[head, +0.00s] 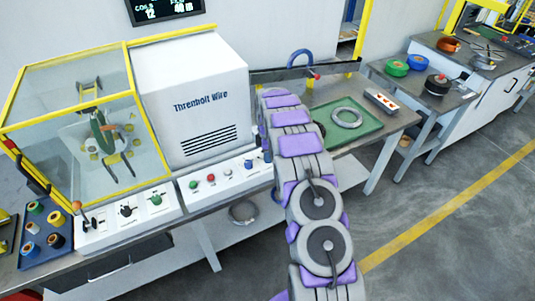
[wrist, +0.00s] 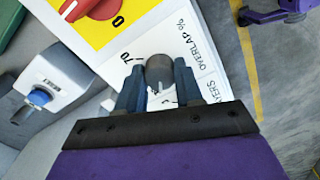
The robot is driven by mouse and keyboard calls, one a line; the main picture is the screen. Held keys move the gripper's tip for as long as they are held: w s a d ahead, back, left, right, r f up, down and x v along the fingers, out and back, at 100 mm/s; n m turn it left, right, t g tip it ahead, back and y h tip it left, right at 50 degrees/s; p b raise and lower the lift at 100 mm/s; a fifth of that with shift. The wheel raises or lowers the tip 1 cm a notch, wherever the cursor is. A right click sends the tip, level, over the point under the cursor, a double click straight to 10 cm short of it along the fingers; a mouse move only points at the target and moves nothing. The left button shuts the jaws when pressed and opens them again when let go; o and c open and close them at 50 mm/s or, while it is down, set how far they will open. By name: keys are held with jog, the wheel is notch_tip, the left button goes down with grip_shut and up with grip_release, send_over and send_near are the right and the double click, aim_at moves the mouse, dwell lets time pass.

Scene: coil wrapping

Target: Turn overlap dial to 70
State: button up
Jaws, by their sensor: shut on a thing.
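The overlap dial (wrist: 160,72) is a grey round knob on a white panel in the wrist view. The panel (wrist: 204,62) is printed "OVERLAP %", with a "70" mark beside the knob. My gripper (wrist: 158,82) has its two blue-grey fingers on either side of the knob and is shut on it. The fingers and the gripper body hide part of the dial face and the other marks. In the head view my purple and grey arm reaches to the right end of the control strip and hides the dial.
A red knob on a yellow plate (wrist: 133,28) and a blue RESET button (wrist: 39,97) sit close by. In the head view the white Threnholt Wire cabinet (head: 190,95) stands left of my arm. A green tray (head: 372,131) with a metal coil lies right.

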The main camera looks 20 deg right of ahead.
jog(key=shift+c, duration=1.4)
